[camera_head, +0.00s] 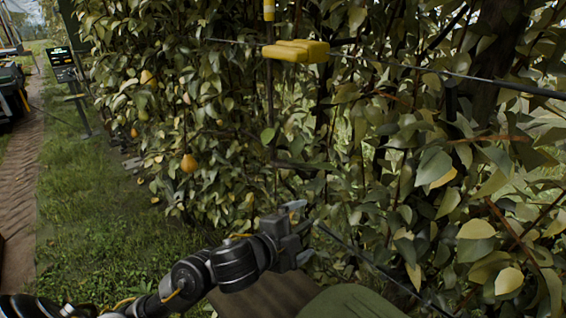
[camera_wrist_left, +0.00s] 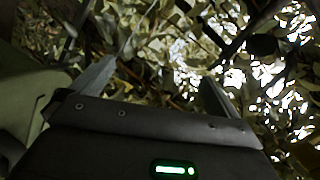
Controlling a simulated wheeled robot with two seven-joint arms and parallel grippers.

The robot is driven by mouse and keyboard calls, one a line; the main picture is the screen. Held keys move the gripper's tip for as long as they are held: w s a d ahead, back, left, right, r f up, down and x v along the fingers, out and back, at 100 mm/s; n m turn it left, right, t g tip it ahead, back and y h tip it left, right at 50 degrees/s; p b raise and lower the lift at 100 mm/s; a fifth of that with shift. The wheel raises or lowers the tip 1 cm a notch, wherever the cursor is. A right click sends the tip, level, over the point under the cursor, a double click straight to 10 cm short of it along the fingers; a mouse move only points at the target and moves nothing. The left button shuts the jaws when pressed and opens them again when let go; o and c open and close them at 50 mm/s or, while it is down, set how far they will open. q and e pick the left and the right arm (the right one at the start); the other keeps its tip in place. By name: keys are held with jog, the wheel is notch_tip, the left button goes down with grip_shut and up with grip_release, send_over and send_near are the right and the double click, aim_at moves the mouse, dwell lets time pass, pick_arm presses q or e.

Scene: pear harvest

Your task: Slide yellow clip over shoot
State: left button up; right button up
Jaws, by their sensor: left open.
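The yellow clip (camera_head: 285,53) is a blocky yellow piece at the top middle of the head view, against the wire in front of the leaves. I cannot tell whether it encloses a shoot. A thin upright shoot or stem (camera_head: 270,105) runs below it among the foliage. My left gripper (camera_head: 303,228) is well below the clip, apart from it, with its fingers towards the hedge. In the left wrist view its fingers (camera_wrist_left: 160,72) are spread and only leaves show between them. My right gripper is not in view.
A wire (camera_head: 455,73) crosses the hedge at clip height. Another yellow piece (camera_head: 268,10) sits above the clip. A ripe pear (camera_head: 189,163) hangs at the left. A dark trunk (camera_head: 492,60) stands at upper right. Grass (camera_head: 75,190) is open at the left.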

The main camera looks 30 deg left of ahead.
aim_at(277, 53)
pick_arm(q)
notch_tip(277, 53, up, 24)
jog(key=w+m+t+h, duration=0.2)
jog(key=m+h, duration=0.4)
jog(key=m, duration=1.2)
jog(key=s+a+r+m+y, duration=0.2)
jog(key=s+a+r+m, duration=0.1)
jog(key=a+r, duration=0.3)
jog(key=s+a+r+m+y, duration=0.2)
jog(key=s+a+r+m, duration=0.1)
jog(key=a+r, duration=0.35)
jog(key=shift+t, duration=0.4)
jog(key=p+x, duration=0.2)
jog(key=x, duration=0.9)
jog(key=shift+w+d, duration=0.15)
jog(key=shift+d, duration=0.05)
jog(key=shift+c, duration=0.4)
